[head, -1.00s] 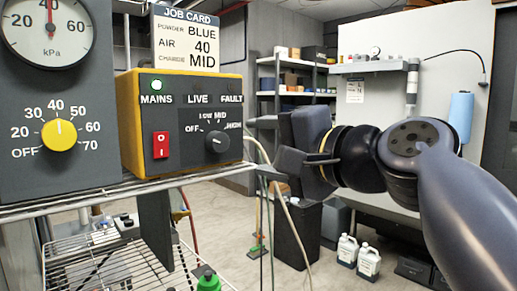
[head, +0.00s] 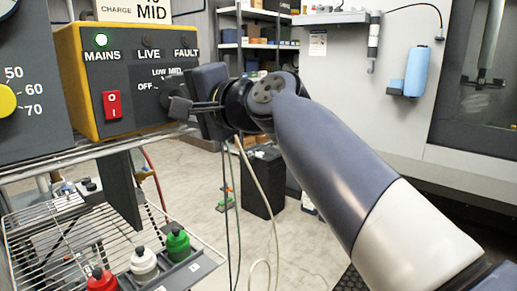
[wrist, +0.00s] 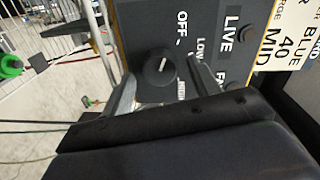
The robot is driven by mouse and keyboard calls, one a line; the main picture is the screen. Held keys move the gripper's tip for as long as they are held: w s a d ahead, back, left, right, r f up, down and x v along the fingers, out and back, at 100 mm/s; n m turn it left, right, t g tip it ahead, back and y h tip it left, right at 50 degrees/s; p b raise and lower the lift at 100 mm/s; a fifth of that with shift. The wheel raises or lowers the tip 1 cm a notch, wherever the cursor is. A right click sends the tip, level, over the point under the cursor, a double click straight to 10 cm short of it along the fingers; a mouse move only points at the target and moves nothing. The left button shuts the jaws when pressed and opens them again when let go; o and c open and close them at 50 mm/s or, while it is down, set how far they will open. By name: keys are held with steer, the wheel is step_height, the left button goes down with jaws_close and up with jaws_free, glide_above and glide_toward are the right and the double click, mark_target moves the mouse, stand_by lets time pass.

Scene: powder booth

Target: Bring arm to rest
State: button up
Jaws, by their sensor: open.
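My arm (head: 330,165) reaches in from the lower right of the head view. My gripper (head: 180,107) is at its far end, in front of the right part of the yellow control box (head: 75,75). In the wrist view the two fingers of my gripper (wrist: 163,85) are spread, with the black knob (wrist: 160,67) showing between them. I see nothing held. I cannot tell how far the fingertips are from the knob. In the head view my gripper partly covers the knob (head: 172,85) and its scale.
A wire shelf (head: 60,235) holds red, white and green bottles in front. Hoses (head: 268,210) hang below my gripper. A black bin (head: 262,185) stands on the floor behind.

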steer(key=shift+w+a, duration=0.25)
steer(key=shift+a, duration=0.05)
steer(key=shift+d, duration=0.1)
